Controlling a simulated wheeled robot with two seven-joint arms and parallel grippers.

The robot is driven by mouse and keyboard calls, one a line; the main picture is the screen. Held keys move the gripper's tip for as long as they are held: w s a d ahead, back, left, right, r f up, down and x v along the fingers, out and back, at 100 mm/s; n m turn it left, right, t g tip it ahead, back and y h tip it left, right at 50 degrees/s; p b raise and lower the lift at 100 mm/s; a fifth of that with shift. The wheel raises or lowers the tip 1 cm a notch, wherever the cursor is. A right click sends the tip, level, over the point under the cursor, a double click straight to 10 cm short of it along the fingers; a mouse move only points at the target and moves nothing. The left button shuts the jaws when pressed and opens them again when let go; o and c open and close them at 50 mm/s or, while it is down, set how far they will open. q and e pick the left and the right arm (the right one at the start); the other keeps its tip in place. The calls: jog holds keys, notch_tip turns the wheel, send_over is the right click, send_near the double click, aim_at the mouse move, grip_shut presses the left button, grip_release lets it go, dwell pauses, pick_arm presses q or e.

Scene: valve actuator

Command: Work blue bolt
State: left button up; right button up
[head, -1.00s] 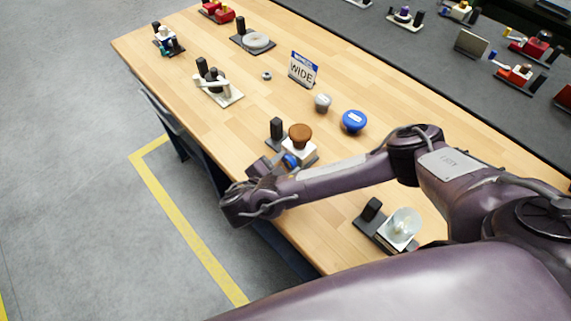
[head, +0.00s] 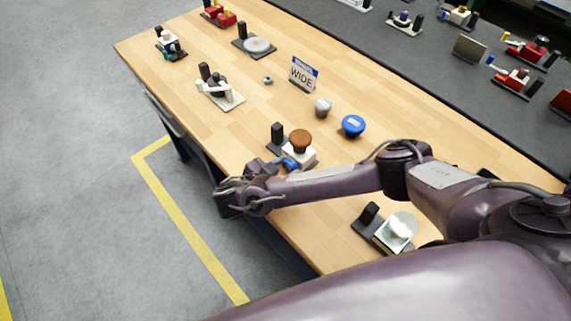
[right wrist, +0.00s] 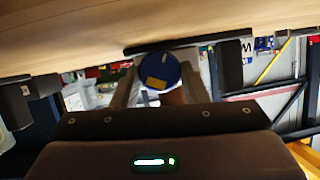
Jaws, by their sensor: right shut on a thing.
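The blue bolt (head: 290,163) is on the front side of a small device with a white body (head: 303,154), a brown knob (head: 301,141) and a black upright block (head: 278,132). In the right wrist view the bolt's round blue end (right wrist: 160,68), with a yellow-orange patch, sits between the two fingers. My right gripper (head: 282,165) reaches the bolt from the table's front edge and is shut on it. The arm hides part of the device's base. My left gripper is not in view.
A device with a pale disc (head: 399,229) stands at the near right. Several other devices stand farther left.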

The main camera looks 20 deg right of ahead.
jog(key=shift+w+n+g+p, duration=0.1)
jog(key=shift+n+g+p, duration=0.4)
jog(key=shift+n+p, duration=0.15)
jog(key=o, duration=0.7)
jog(key=p+v, duration=0.6)
jog(key=v, duration=0.1)
jog(key=shift+a+r, duration=0.1)
jog(key=shift+a, duration=0.35)
